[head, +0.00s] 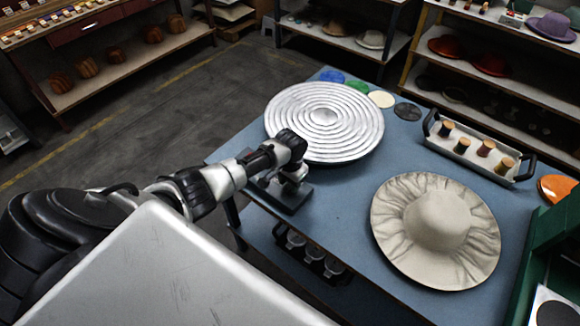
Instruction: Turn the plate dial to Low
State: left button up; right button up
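A round, ribbed metal plate (325,118) lies on the blue table toward the back left. My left arm reaches in from the left, and its wrist is bent over the table's left edge. My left gripper (288,178) points down in front of the plate, over a low dark block (280,195) at the table edge. The fingertips are small and dark against this block, so I cannot tell whether they are open or touch it. No dial face or Low marking can be made out. My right gripper is not in view.
A pale, wide-brimmed hat (437,222) lies on the table at the right. A tray of wooden-topped spools (480,149) stands behind it. Coloured discs (381,99) lie behind the plate. A green-framed machine (548,255) stands at the right edge. The table between plate and hat is clear.

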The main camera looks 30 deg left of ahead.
pick_arm(q)
notch_tip(320, 180, up, 11)
jog(key=shift+f+b, duration=0.15)
jog(key=shift+b, duration=0.3)
dwell(0.3)
